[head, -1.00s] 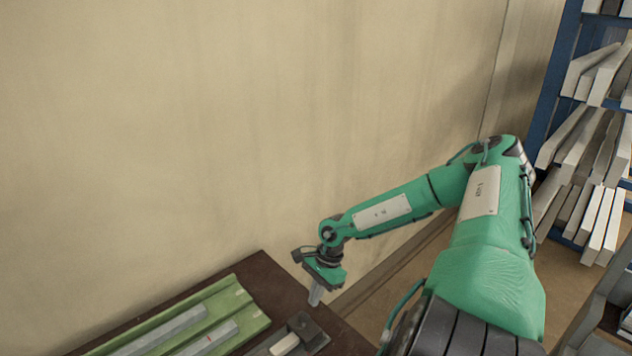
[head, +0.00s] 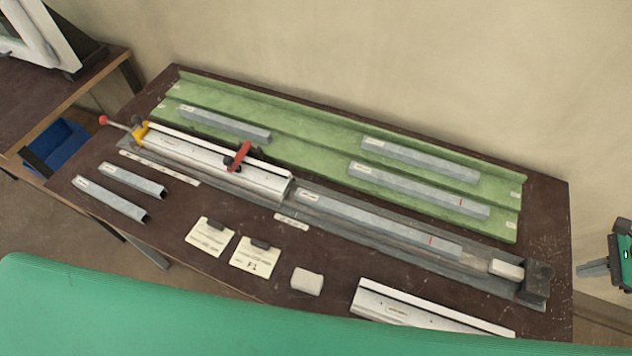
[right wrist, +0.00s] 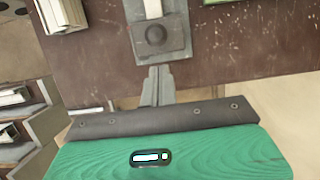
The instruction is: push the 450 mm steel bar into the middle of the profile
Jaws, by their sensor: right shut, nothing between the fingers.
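A long grey steel bar (head: 375,222) with a red mark near its right end lies in the guide channel on the bench. Its left end is at the right end of the white profile (head: 205,162); I cannot tell whether it is inside. Its label is too small to read. A whitish block (head: 506,268) sits in the channel right of the bar, against the dark end stop (head: 537,284). My right gripper (head: 583,269) is shut and empty, off the bench's right end. Its fingers (right wrist: 154,72) point at the end stop in the right wrist view. My left gripper is not in view.
A green tray (head: 310,143) behind holds several bars. A red clamp (head: 238,157) stands over the profile. Two short bars, two note cards (head: 254,256), a pale block (head: 307,281) and another white profile (head: 420,305) lie in front. A shelf (right wrist: 20,100) stands left in the wrist view.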

